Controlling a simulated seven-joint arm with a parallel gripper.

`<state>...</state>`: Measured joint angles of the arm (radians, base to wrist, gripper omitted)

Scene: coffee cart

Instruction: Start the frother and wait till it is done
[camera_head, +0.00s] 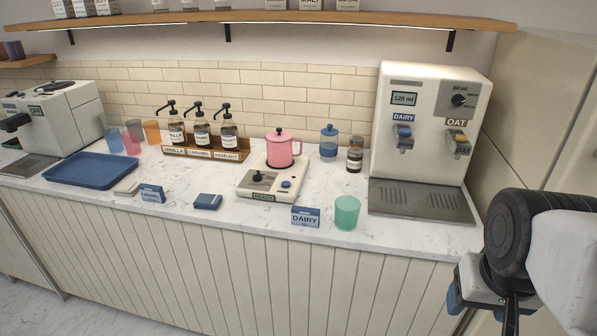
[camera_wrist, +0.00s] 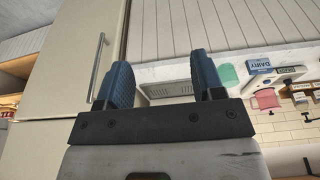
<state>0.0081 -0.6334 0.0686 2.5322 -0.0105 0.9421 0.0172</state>
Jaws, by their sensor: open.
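The frother is a cream base (camera_head: 250,191) with a black knob (camera_head: 257,177) and a blue button (camera_head: 286,184) on its front. A pink lidded jug (camera_head: 279,151) stands upright on it. Any indicator light is too small to make out. In the wrist view the pink jug (camera_wrist: 268,100) shows small at the right. My gripper (camera_wrist: 161,72) is open and empty, its two blue fingers wide apart. In the head view it is at the lower right, in front of the counter and well away from the frother, partly hidden by my wrist.
A green cup (camera_head: 347,212) and a DAIRY sign (camera_head: 305,216) stand in front and to the right of the frother. A milk dispenser (camera_head: 425,130) stands at the right. Syrup bottles (camera_head: 202,130), a blue tray (camera_head: 90,170) and an espresso machine (camera_head: 55,115) are to the left.

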